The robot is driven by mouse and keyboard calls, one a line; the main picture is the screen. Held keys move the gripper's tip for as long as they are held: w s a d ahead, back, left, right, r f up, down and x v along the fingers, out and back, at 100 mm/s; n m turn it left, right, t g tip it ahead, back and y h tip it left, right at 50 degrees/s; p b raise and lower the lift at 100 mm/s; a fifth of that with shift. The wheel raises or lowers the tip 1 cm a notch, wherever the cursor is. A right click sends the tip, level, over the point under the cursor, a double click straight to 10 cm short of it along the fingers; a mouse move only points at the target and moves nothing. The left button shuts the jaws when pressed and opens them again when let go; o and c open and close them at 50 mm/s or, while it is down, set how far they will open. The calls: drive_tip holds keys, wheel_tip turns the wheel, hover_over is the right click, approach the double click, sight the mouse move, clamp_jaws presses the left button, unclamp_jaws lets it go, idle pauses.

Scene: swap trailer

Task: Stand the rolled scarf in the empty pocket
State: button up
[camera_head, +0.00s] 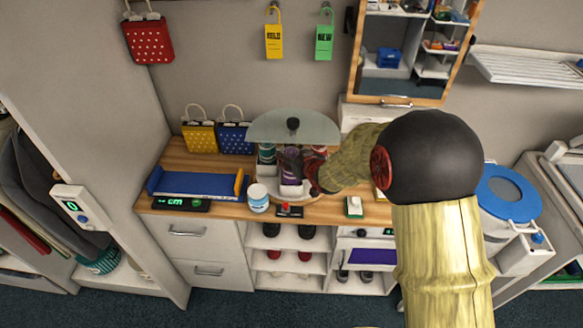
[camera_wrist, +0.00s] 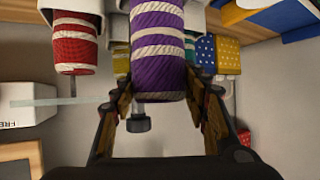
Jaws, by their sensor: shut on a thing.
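A green scarf (camera_head: 267,153) is at the stand's left. My gripper reaches in from the right and is mostly hidden in the head view.
A white jar (camera_head: 258,197), a red-button box (camera_head: 289,210) and a blue tray (camera_head: 195,182) are on the wooden top. Yellow (camera_head: 200,136) and blue (camera_head: 233,137) bags stand behind.

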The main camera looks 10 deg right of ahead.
wheel_tip(320, 180, down, 4)
drive_tip(key=shift+f+b, duration=0.1)
drive_tip(key=shift+b, duration=0.3)
drive_tip(key=shift+f, duration=0.1)
drive_tip(key=o, duration=1.5)
drive_tip(key=shift+o, duration=0.3)
